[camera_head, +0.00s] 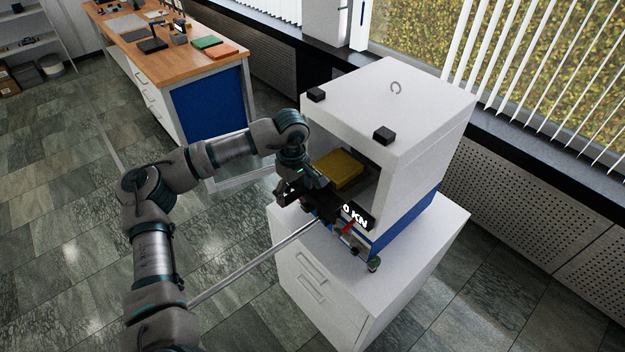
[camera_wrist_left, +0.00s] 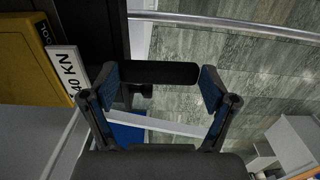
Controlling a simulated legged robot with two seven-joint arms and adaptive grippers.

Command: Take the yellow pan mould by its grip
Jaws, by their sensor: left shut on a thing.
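The yellow pan mould (camera_head: 340,170) sits inside the opening of the white press. Its yellow body also shows at the left edge of the left wrist view (camera_wrist_left: 28,62). My left gripper (camera_head: 305,188) is at the front of the press opening, beside the mould. In the left wrist view its two fingers (camera_wrist_left: 160,88) close on the two ends of a black grip (camera_wrist_left: 160,73). The join between this grip and the yellow body is not clear to see. My right gripper is not in view.
The white press (camera_head: 420,110) stands on a white cabinet (camera_head: 325,290), with a KN display (camera_head: 355,214) at its front. A long metal bar (camera_head: 255,263) sticks out from the press front below my left gripper. A wooden workbench (camera_head: 165,50) stands behind; open floor lies left.

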